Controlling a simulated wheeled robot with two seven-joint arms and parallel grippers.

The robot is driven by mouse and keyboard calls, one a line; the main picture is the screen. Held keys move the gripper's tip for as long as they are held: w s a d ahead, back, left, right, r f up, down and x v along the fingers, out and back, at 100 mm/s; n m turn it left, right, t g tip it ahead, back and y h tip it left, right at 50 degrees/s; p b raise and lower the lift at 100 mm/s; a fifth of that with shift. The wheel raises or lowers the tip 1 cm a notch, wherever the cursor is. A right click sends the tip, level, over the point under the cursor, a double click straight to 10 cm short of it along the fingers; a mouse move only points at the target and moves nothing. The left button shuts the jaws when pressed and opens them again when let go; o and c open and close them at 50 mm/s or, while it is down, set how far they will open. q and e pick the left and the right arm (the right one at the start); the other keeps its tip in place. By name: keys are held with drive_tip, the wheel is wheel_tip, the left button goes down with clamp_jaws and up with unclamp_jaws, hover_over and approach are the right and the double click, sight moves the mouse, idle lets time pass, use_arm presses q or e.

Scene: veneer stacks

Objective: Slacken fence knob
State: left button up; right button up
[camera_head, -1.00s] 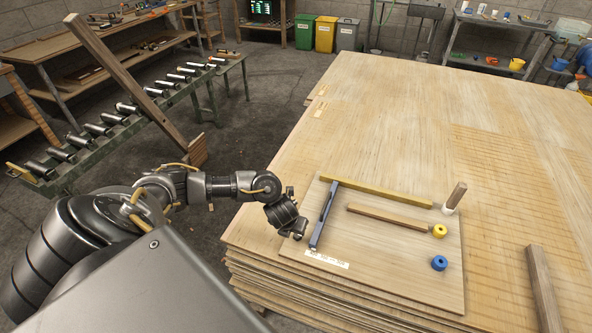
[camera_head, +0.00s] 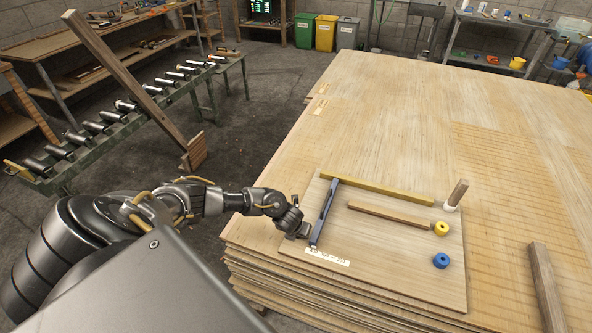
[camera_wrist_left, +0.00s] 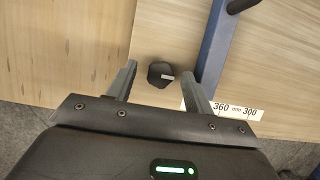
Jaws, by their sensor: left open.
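A small black knob (camera_wrist_left: 161,73) with a pale mark lies between the fingers of my open left gripper (camera_wrist_left: 157,82) in the left wrist view. I cannot tell whether either finger touches it. In the head view my left gripper (camera_head: 304,232) is at the left edge of the wooden board (camera_head: 400,265), beside the blue fence bar (camera_head: 323,214), and hides the knob. The blue bar also shows to the right of the knob in the left wrist view (camera_wrist_left: 214,45). A white scale strip (camera_head: 327,256) lies by its near end. My right gripper is not in view.
A yellow strip (camera_head: 385,191) and a brown strip (camera_head: 390,215) lie on the board. A yellow ring (camera_head: 441,228), a blue ring (camera_head: 441,261) and an upright wooden peg (camera_head: 457,194) are at its right. The veneer stack (camera_head: 400,110) behind is mostly clear.

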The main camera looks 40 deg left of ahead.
use_arm(q)
drive_tip(key=c, duration=0.8)
drive_tip(key=shift+a, duration=0.25)
drive_tip(key=shift+c, duration=0.9)
drive_tip(key=shift+d, duration=0.3)
